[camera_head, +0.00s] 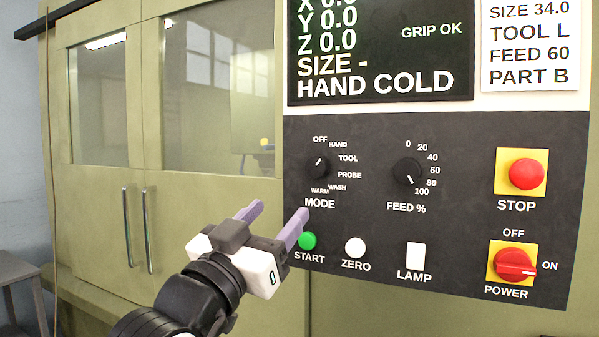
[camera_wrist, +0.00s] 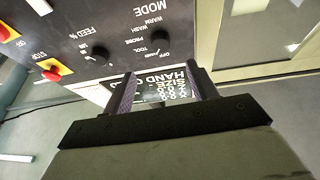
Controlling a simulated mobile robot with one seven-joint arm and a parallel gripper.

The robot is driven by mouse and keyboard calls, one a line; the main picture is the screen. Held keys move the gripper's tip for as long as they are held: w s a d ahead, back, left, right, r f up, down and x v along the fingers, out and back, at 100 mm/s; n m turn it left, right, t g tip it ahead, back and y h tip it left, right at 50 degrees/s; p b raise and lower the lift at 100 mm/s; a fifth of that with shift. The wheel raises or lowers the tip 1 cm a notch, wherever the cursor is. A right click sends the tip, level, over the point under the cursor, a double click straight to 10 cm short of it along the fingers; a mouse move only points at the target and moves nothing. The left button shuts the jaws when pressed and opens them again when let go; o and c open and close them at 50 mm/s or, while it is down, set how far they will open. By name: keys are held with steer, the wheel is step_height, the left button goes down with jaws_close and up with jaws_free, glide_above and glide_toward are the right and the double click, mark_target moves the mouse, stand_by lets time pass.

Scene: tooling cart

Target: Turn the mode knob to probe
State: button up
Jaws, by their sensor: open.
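The mode knob (camera_head: 316,168) is a small black dial on the dark control panel (camera_head: 375,270). Its white mark points up and right, toward HAND. PROBE is printed at its right, below TOOL. In the wrist view the panel appears upside down, and the mode knob (camera_wrist: 187,42) shows dark and unclear beyond the fingertips. My gripper (camera_head: 274,214), with purple fingers, is open and empty. In the head view it is below and left of the mode knob, and apart from it. Its fingers also show in the wrist view (camera_wrist: 160,82).
The feed knob (camera_head: 407,171) is right of the mode knob. The green START button (camera_head: 307,241), white ZERO button (camera_head: 355,247), lamp switch (camera_head: 416,256), red STOP button (camera_head: 526,173) and red power switch (camera_head: 514,264) share the panel. The screen (camera_head: 380,50) reads HAND COLD.

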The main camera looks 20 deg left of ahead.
mark_target(314, 172)
steer(key=p+x, duration=0.4)
steer(key=x, duration=0.7)
steer(key=shift+w+r, duration=0.1)
steer(key=shift+r, duration=0.1)
steer(key=shift+w+r+p, duration=0.1)
steer(key=shift+w+p, duration=0.25)
steer(key=shift+w, duration=0.15)
steer(key=c, duration=1)
